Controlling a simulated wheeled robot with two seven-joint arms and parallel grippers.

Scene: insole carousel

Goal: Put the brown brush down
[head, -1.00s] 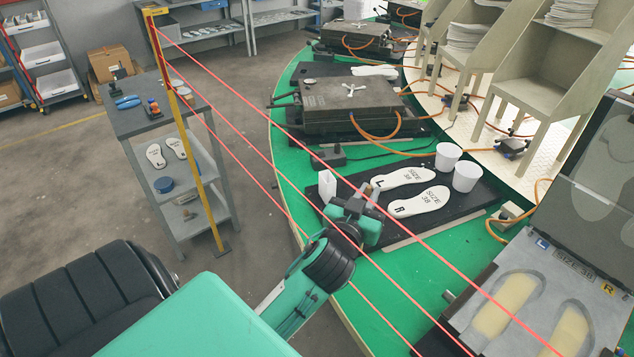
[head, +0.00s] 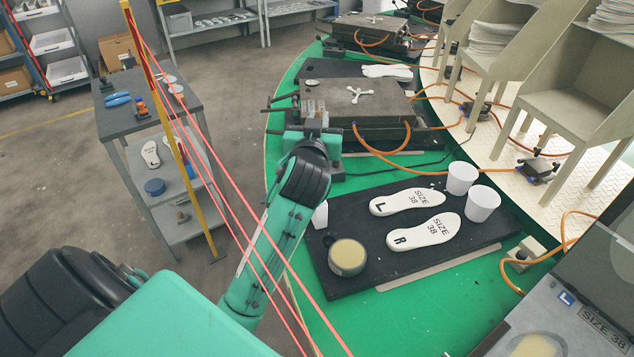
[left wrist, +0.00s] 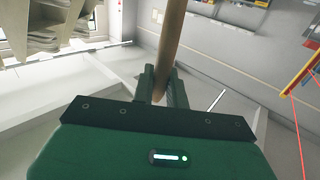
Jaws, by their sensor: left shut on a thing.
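The brown brush (left wrist: 170,40) shows in the left wrist view as a brown handle rising from between the fingers. My left gripper (left wrist: 162,82) is shut on it. In the head view, my left gripper (head: 313,130) is at the near edge of a closed dark mold (head: 355,98) on the green table (head: 410,292). I cannot tell whether it touches the mold. The brush cannot be made out in the head view, and its bristle end is hidden in both views. My right gripper is not in view.
A black mat (head: 345,222) holds two white insoles marked L (head: 405,202) and R (head: 424,232), two white cups and a round tin (head: 347,257). An open mold (head: 560,335) is at lower right. Orange hoses cross the table. A grey side table (head: 150,110) stands left.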

